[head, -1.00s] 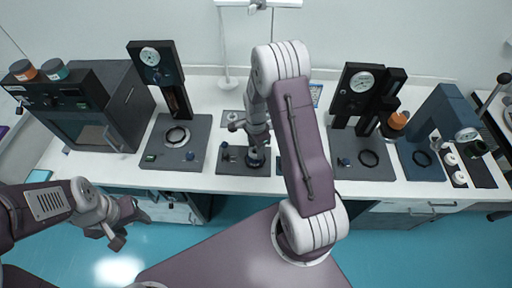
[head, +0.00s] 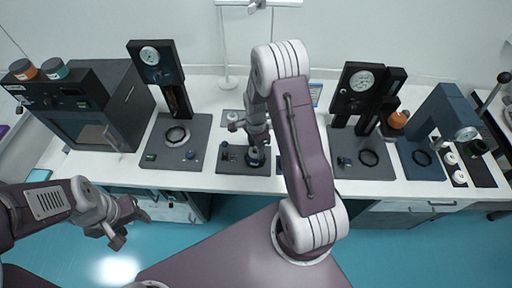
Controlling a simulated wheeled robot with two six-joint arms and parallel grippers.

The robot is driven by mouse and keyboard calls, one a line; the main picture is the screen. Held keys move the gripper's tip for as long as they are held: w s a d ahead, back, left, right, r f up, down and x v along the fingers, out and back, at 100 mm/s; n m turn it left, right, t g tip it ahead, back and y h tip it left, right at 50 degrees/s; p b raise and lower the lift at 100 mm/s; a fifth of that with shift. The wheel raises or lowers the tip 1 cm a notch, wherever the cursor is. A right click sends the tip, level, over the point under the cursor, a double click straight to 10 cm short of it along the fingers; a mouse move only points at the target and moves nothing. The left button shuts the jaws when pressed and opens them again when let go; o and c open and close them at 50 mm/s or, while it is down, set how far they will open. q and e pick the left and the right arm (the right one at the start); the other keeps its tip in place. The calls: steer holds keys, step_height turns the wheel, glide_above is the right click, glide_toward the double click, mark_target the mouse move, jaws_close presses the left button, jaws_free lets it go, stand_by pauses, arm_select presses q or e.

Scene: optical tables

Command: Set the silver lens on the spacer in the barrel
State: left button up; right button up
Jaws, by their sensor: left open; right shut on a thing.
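The dark barrel (head: 256,160) stands upright on a dark base plate (head: 232,168) in the middle of the table. My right gripper (head: 257,149) points down right at the barrel's top. It is shut on a small piece, taken to be the silver lens, which its fingers hide. I cannot tell whether that piece touches the barrel. The spacer inside the barrel cannot be seen from here. My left gripper (head: 128,222) is open and empty, low at the left, in front of the table and well away from the barrel.
Dark gauge stands rise to the left (head: 175,100) and right (head: 345,105) of the barrel's plate. A dark oven-like box (head: 95,105) is at the far left, a blue-grey press (head: 440,115) at the right. Small blue knobs sit on the plates. White table shows between them.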

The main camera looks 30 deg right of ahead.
steer(key=shift+f, duration=0.15)
stand_by(0.5)
steer(key=o, duration=1.4)
steer(key=shift+o, duration=0.2)
step_height(320, 180, up, 9)
steer(key=b, duration=0.1)
